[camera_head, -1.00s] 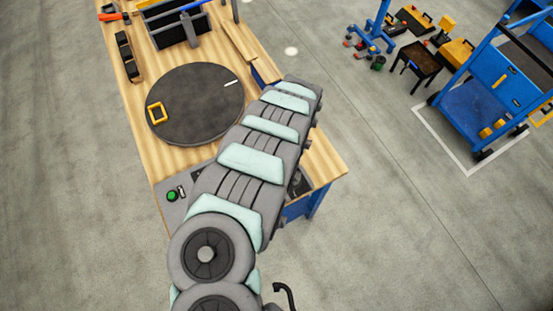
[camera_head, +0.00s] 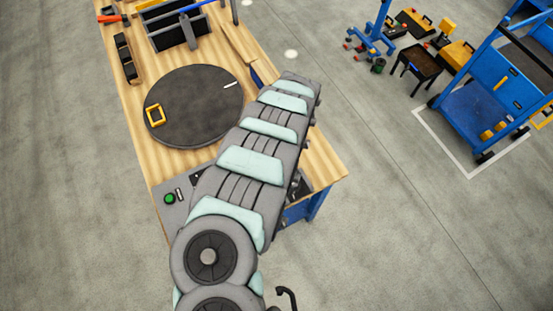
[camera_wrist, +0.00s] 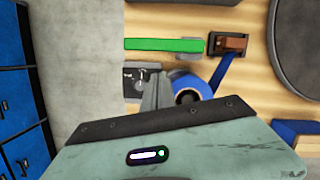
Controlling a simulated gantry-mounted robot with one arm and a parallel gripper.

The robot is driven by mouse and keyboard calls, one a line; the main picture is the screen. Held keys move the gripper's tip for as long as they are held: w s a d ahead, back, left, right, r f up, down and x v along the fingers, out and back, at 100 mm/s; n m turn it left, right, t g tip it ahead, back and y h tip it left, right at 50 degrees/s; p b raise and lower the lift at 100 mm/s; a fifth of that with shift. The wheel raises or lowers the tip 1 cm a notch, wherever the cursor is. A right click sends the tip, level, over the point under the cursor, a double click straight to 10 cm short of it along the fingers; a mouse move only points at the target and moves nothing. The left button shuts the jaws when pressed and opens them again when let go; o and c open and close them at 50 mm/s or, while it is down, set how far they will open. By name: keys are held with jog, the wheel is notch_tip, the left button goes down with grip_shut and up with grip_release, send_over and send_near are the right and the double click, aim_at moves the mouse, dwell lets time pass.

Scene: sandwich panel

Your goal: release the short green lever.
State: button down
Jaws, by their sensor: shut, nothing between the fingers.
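The green lever (camera_wrist: 160,44) is a straight flat bar in the upper part of the wrist view. It lies level in the picture, and its right end meets a grey bracket (camera_wrist: 188,52). A dark block with a brown top (camera_wrist: 230,43) sits just to the right. My gripper (camera_wrist: 154,78) shows as a grey tapered shape below the lever, shut and empty, apart from the lever in the picture. Its gap in height from the lever cannot be told. In the head view my arm hides the lever and the gripper.
A blue roll (camera_wrist: 191,88) and a dark plate (camera_wrist: 132,82) lie close to the gripper. The wooden bench (camera_head: 325,160) carries a dark round disc (camera_head: 195,110) with a yellow frame (camera_head: 155,115) and a green button (camera_head: 169,198). Blue drawers (camera_wrist: 20,100) stand at the left.

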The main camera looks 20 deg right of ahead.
jog(key=d+r+b, duration=0.1)
jog(key=d+r, duration=0.4)
jog(key=r, duration=0.4)
jog(key=shift+w+r+b, duration=0.35)
